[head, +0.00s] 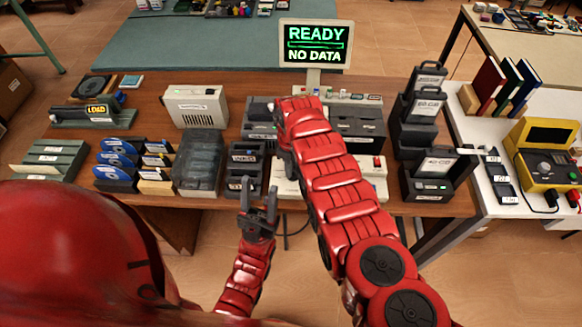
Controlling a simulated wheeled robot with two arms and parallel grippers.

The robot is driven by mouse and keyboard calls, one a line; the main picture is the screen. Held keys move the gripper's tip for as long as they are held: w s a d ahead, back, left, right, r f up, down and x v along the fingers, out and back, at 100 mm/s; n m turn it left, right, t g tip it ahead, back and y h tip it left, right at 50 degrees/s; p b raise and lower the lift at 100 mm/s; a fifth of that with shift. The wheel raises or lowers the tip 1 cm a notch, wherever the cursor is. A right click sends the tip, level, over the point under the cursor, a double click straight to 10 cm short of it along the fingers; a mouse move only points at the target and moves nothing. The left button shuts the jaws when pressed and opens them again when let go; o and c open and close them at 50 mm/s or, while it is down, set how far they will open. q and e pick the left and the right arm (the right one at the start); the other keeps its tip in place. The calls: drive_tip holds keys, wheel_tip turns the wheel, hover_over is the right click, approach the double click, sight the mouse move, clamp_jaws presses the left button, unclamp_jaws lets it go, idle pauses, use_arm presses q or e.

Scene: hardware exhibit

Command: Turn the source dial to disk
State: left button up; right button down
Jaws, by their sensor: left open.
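A display sign (315,44) at the back of the table reads "READY" over "NO DATA" in green and white. I cannot make out the source dial; a cream panel (377,181) with small red parts lies mostly behind my right arm, which may hide it.
Left of centre stand a grey translucent case (199,163), blue-labelled boxes (117,160), a "LOAD" unit (95,112) and a cream box (196,105). Dark drive units (428,178) stand at right. A white side table (503,205) holds a yellow meter (545,152).

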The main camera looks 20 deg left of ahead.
idle(0.5)
drive_tip(key=m, duration=0.3)
drive_tip(key=shift+w+d+f+m+b, duration=0.1)
drive_tip(key=shift+m+b, duration=0.25)
drive_tip(key=shift+m, duration=0.05)
drive_tip(key=m+b, duration=0.1)
drive_tip(key=m, duration=0.2)
drive_tip(key=shift+w+m, duration=0.1)
drive_tip(key=shift+m, duration=0.3)
drive_tip(key=m+b, duration=0.3)
drive_tip(key=m, duration=0.2)
drive_tip(key=shift+d+f+b, duration=0.15)
drive_tip(key=shift+d+b, duration=0.05)
drive_tip(key=shift+b, duration=0.15)
drive_tip(key=shift+d+m+b, duration=0.1)
drive_tip(key=shift+m+b, duration=0.8)
drive_tip(key=shift+m, duration=0.6)
drive_tip(key=shift+r, duration=0.2)
drive_tip(key=c, duration=0.8)
unclamp_jaws()
